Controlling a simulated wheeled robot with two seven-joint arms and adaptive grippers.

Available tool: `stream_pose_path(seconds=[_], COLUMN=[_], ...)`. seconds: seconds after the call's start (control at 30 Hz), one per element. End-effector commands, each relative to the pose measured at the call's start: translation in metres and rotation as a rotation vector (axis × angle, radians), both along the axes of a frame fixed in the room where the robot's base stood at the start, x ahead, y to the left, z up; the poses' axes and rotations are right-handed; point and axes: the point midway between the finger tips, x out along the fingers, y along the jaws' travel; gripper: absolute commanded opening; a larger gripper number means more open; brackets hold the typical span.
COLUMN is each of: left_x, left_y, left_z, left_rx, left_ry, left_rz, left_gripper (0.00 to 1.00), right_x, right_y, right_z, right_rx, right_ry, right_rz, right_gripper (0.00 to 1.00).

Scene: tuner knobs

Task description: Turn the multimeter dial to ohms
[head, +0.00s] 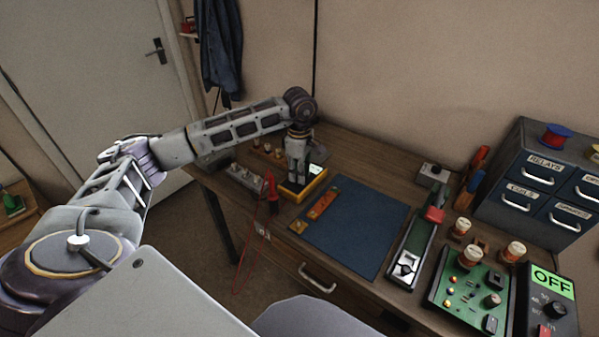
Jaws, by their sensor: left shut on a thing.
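The multimeter (317,181) is a yellow-edged device with a small pale screen, lying on the workbench left of the blue mat. My left arm reaches across from the left, and its gripper (296,184) points down onto the multimeter's face. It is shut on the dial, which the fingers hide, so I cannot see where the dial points. Red and black probes (272,190) stand beside the multimeter, with a red lead hanging over the bench's front edge. My right gripper is not in view.
The blue mat (355,228) is mostly bare, with an orange strip (322,204) on its left. A power strip (247,177) lies left of the multimeter. A green circuit board (465,290), a dark box reading OFF (552,284) and a drawer cabinet (545,165) stand to the right.

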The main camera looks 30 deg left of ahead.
Motion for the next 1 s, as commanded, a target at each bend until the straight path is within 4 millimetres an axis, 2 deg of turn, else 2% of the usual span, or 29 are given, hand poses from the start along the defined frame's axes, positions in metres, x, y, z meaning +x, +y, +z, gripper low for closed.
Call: stream_pose_path(seconds=[0.1, 0.13, 0.3, 0.73, 1.0], left_x=[0.001, 0.001, 0.001, 0.000, 0.001], left_y=[0.001, 0.001, 0.000, 0.000, 0.000], left_z=[0.001, 0.001, 0.001, 0.004, 0.027], left_rx=[0.001, 0.001, 0.000, 0.000, 0.000], left_ry=[-0.004, -0.004, -0.003, -0.002, -0.003], left_rz=[0.001, 0.001, 0.001, 0.001, 0.001], left_gripper=[0.02, 0.30, 0.49, 0.49, 0.49], right_x=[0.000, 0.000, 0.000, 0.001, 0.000], right_y=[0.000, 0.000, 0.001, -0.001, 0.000], right_z=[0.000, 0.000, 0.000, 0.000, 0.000], right_rx=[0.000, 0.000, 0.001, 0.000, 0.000], right_ry=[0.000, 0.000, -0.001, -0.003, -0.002], right_rz=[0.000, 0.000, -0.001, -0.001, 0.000], right_gripper=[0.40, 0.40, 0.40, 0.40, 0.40])
